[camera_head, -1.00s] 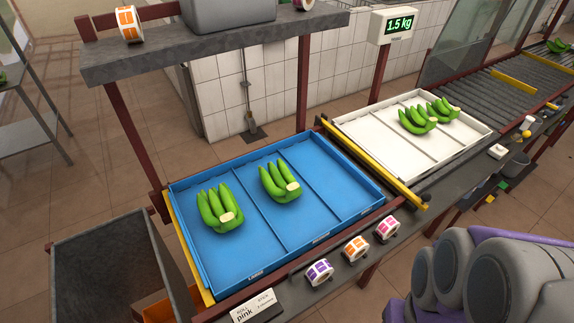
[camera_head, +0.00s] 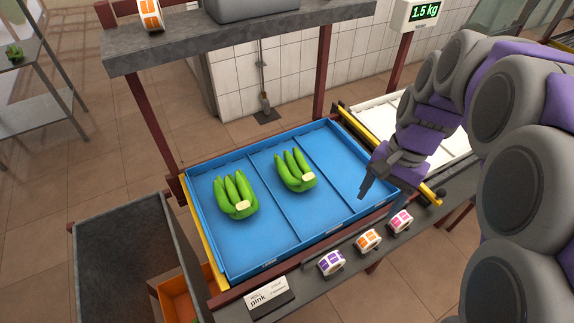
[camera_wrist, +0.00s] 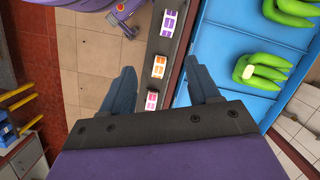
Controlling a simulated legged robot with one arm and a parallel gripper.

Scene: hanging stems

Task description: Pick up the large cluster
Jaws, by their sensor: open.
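Two green banana clusters lie in the blue tray (camera_head: 338,215). The left cluster (camera_head: 236,196) is in the left compartment and looks slightly larger; the other cluster (camera_head: 296,172) is in the middle compartment. The right compartment is empty. My gripper (camera_head: 366,187) is open and empty, near the right end of the blue tray. In the wrist view its jaws (camera_wrist: 160,72) are spread over the bench edge with label rolls, and both clusters show to the right, apart from the jaws.
A scale display (camera_head: 424,12) reads 1.5 kg. Purple (camera_head: 331,262), orange (camera_head: 368,240) and pink (camera_head: 400,221) label rolls stand along the front edge, beside a sign (camera_head: 268,295) reading "pink". A grey shelf (camera_head: 230,40) overhangs the tray's back. A yellow rail separates the trays.

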